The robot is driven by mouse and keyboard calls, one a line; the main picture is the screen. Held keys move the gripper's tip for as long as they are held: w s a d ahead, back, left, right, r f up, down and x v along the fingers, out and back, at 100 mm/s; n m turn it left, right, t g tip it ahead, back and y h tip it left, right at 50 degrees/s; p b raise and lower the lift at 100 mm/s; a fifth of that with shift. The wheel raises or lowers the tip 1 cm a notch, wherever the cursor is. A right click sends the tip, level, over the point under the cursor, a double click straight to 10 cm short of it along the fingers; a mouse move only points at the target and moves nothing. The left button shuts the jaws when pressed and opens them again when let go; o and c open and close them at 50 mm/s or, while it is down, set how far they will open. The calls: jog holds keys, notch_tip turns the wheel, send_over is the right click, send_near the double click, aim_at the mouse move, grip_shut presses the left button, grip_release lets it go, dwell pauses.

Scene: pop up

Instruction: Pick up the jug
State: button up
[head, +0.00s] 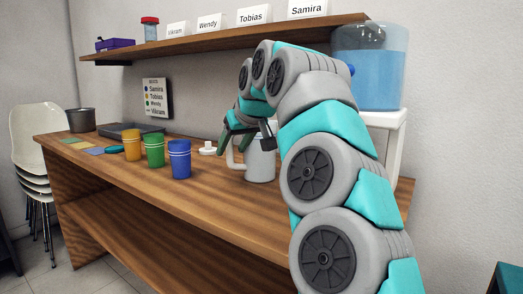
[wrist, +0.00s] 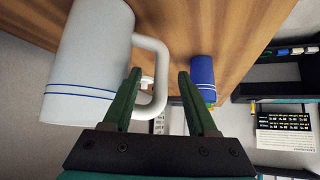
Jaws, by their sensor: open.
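The jug (head: 261,165) is pale grey-white and stands upright on the wooden table, partly hidden behind my arm in the head view. Its handle (head: 232,158) points left. In the wrist view the jug (wrist: 88,65) fills the upper left, with blue stripes around it. My gripper (head: 247,140) is open at the jug's handle side. In the wrist view, the handle's outer bar (wrist: 160,78) appears between the two fingers of my gripper (wrist: 159,75), the left finger overlapping the handle's opening. Contact cannot be told.
Blue (head: 179,160), green (head: 154,148) and orange (head: 131,145) cups stand in a row left of the jug. A small white object (head: 207,148) lies between the blue cup and jug. A shelf (head: 220,40) hangs above; a water dispenser (head: 372,75) stands at right.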

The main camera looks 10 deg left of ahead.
jog(key=x, duration=0.4)
jog(key=shift+a+r+p, duration=0.1)
jog(key=shift+a+p, duration=0.15)
jog(key=shift+p, duration=0.1)
jog(key=shift+w+a+f, duration=0.2)
jog(key=shift+w+f, duration=0.15)
jog(key=shift+f, duration=0.1)
grip_shut()
dwell(0.8)
